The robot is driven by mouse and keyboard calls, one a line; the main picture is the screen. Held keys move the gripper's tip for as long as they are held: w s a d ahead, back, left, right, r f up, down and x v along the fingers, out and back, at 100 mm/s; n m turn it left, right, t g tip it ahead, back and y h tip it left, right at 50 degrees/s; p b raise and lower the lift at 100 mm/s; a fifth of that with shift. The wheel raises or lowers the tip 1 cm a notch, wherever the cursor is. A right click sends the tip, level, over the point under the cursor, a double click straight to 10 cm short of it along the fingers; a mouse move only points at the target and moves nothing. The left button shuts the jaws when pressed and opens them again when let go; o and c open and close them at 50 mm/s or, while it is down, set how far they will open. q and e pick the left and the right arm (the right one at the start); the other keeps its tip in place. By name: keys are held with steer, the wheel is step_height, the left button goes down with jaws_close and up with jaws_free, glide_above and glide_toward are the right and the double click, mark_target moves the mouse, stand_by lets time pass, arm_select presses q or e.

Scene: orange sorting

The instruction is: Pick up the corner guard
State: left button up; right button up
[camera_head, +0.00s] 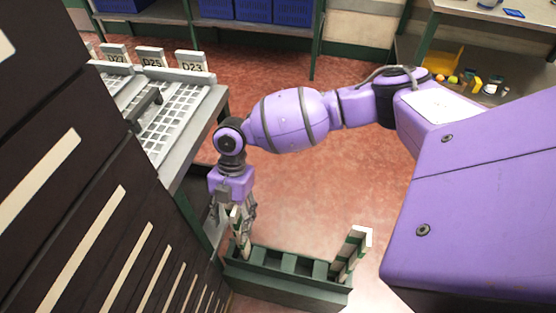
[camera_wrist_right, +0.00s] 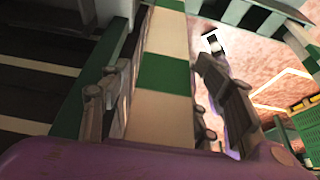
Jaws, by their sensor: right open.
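A corner guard (camera_head: 243,245) with green and cream bands stands upright in the left end of a dark green slotted holder (camera_head: 288,292). My right gripper (camera_head: 238,212) points down over its top. In the right wrist view the banded corner guard (camera_wrist_right: 166,75) runs between the two fingers of my right gripper (camera_wrist_right: 172,95), which are open, one on each side. Whether either finger touches it I cannot tell. A second banded corner guard (camera_head: 353,253) stands tilted at the right end of the holder. My left gripper is not in view.
Dark cabinet drawers with pale strips (camera_head: 95,230) rise close on the left. The red floor (camera_head: 310,190) is clear. A shelf table stands at the back right.

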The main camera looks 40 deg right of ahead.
steer(key=shift+r, duration=0.1)
steer(key=c, duration=1.4)
jaws_close()
steer(key=shift+w+a, duration=0.1)
steer(key=shift+w, duration=0.05)
